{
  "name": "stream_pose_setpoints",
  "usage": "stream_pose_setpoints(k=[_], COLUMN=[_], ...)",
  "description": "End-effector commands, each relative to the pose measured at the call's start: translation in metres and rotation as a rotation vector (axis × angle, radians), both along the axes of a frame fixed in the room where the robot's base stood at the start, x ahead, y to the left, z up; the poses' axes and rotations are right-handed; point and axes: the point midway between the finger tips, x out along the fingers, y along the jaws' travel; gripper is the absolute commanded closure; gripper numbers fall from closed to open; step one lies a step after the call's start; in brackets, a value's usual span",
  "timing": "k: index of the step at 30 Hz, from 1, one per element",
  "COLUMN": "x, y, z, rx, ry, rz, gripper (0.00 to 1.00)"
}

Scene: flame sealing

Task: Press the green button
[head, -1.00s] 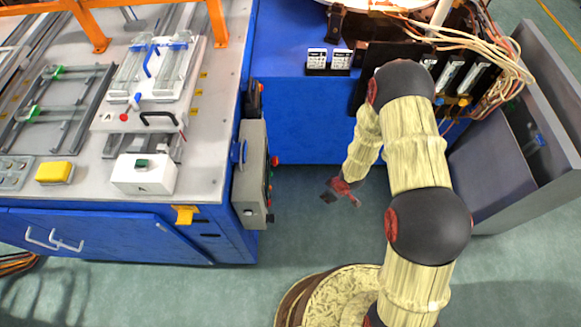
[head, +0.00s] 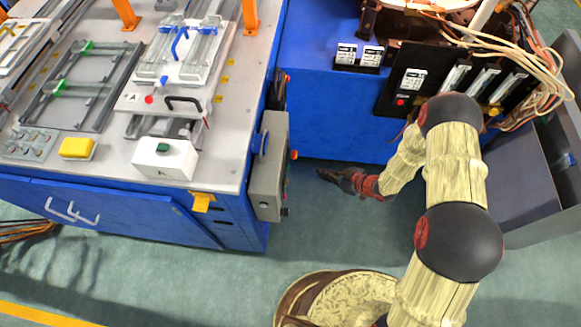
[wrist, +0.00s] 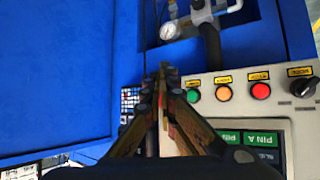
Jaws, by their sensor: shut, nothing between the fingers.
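In the wrist view, a green button (wrist: 193,96) sits at the left end of a row on a light control panel (wrist: 290,105). My gripper (wrist: 163,75) is shut and empty, with its fingertips left of the green button in the picture. Whether they touch anything there cannot be told. In the head view my gripper (head: 322,174) points left, to the right of the grey control box (head: 267,165), with a gap between. The box's button face is turned mostly away. Another green button (head: 162,147) is on top of a white box (head: 165,163) on the table.
An orange button (wrist: 223,93), a red button (wrist: 261,91) and a black knob (wrist: 304,86) share the panel row. A gauge (wrist: 169,31) is above. A blue cabinet (head: 335,115) stands behind my gripper. Open floor (head: 250,275) lies in front.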

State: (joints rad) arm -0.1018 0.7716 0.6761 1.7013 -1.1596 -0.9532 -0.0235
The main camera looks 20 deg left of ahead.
Motion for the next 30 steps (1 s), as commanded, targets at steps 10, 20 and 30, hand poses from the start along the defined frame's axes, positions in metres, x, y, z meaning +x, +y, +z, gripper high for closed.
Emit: stream_pose_setpoints(k=[10,20,30], x=[-0.008,-0.017,-0.020], y=[0.027,0.068,0.085], z=[-0.001,-0.001,0.000], rx=[-0.001,-0.002,-0.001], ry=[0.000,0.000,0.000], rz=[0.004,0.003,-0.001], gripper=[1.00,1.00,1.00])
